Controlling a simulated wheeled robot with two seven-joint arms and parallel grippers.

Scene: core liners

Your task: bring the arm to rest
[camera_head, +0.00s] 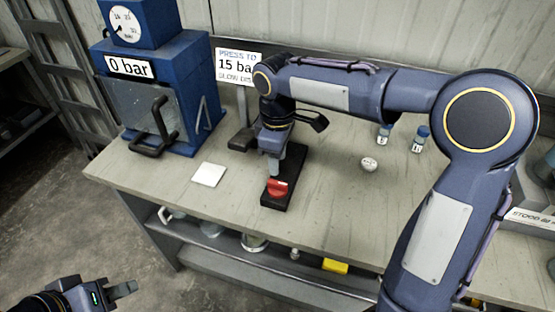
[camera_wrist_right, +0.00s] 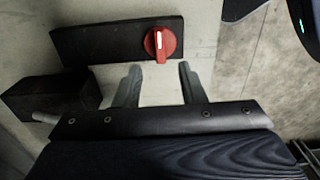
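A red knob (camera_head: 278,188) with a white mark sits on a flat black base (camera_head: 291,201) on the bench. It also shows in the right wrist view (camera_wrist_right: 160,43). My right gripper (camera_head: 272,170) points down just above and behind the knob. In the right wrist view its two fingers (camera_wrist_right: 158,85) are apart with nothing between them, and the knob lies just beyond their tips. My left gripper (camera_head: 122,289) is low at the left, off the bench and over the floor; its finger gap is not clear.
A blue press (camera_head: 190,75) reading "0 bar" stands at the back left, near a sign (camera_head: 238,66) saying 15 bar. A white square (camera_head: 208,174), a pale round piece (camera_head: 368,164) and two small vials (camera_head: 420,139) lie on the bench. A shelf below holds several items.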

